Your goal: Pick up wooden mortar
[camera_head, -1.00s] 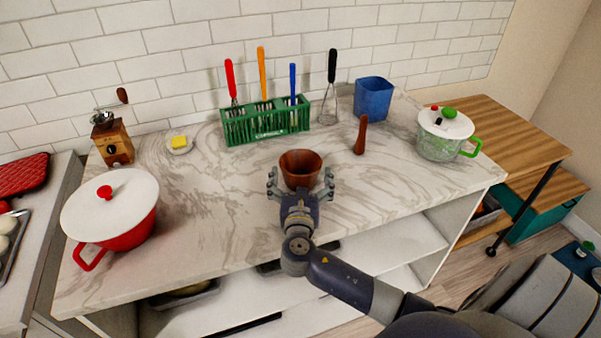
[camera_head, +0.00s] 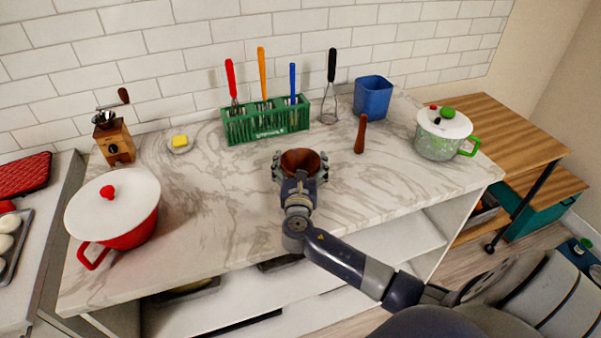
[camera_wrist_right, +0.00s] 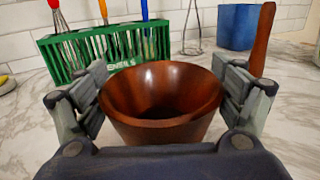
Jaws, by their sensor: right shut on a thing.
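The wooden mortar (camera_head: 301,160) is a dark reddish-brown bowl on the marble counter, in front of the green utensil holder. My right gripper (camera_head: 300,168) has its fingers on both sides of the mortar and is shut on it. In the right wrist view the mortar (camera_wrist_right: 160,98) sits upright between the two fingers of the gripper (camera_wrist_right: 162,100), and its inside is empty. I cannot tell whether its base touches the counter. My left gripper is not in view.
A wooden pestle (camera_head: 360,134) stands to the right of the mortar. The green utensil holder (camera_head: 266,124) and blue container (camera_head: 372,97) are behind. A red pot (camera_head: 130,230) stands left and a green-handled pot (camera_head: 442,140) right. The marble counter (camera_head: 225,200) is clear around the mortar.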

